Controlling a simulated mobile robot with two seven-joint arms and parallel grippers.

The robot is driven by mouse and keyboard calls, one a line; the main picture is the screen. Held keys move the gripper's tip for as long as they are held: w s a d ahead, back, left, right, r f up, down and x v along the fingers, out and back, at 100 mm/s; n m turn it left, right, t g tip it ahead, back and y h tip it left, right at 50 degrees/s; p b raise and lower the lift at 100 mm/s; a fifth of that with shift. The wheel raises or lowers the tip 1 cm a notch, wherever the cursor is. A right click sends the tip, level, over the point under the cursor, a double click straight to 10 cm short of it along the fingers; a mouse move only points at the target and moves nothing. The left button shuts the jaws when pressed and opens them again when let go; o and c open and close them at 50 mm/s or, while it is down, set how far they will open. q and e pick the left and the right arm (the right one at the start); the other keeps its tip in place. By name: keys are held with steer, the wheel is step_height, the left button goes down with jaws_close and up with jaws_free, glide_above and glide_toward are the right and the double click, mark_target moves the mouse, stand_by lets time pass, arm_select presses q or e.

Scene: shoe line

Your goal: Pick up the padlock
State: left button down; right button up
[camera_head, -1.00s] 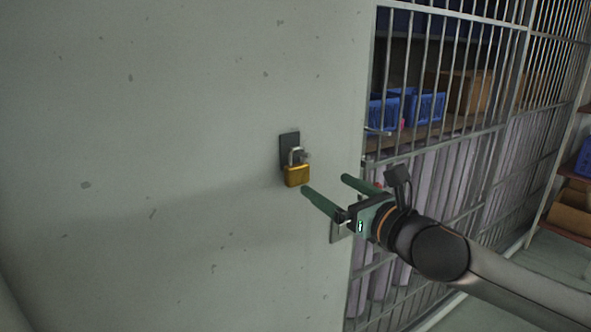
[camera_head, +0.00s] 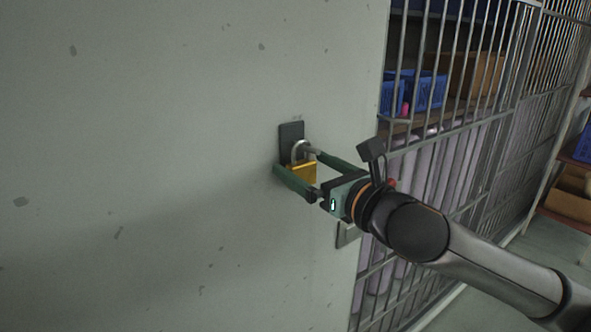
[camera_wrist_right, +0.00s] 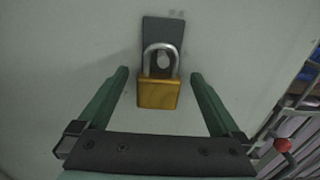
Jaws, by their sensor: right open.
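The padlock (camera_head: 303,169) has a yellow body and a silver shackle. It hangs from a dark plate (camera_head: 291,138) on the pale wall. My right gripper (camera_head: 292,160) is open, with one green finger on each side of the padlock in the head view. In the right wrist view the padlock (camera_wrist_right: 158,93) sits between the two spread fingers, with a gap on each side. The near finger hides part of the padlock's lower left in the head view. My left gripper is not in view.
A barred metal partition (camera_head: 470,130) stands to the right of the wall, with blue bins (camera_head: 428,90) on a shelf behind it. A small plate (camera_head: 347,235) is on the wall below my gripper. The wall to the left is bare.

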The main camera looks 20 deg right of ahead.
steer(key=shift+a, duration=0.1)
steer(key=shift+s+r, duration=0.1)
steer(key=shift+c, duration=0.6)
jaws_close()
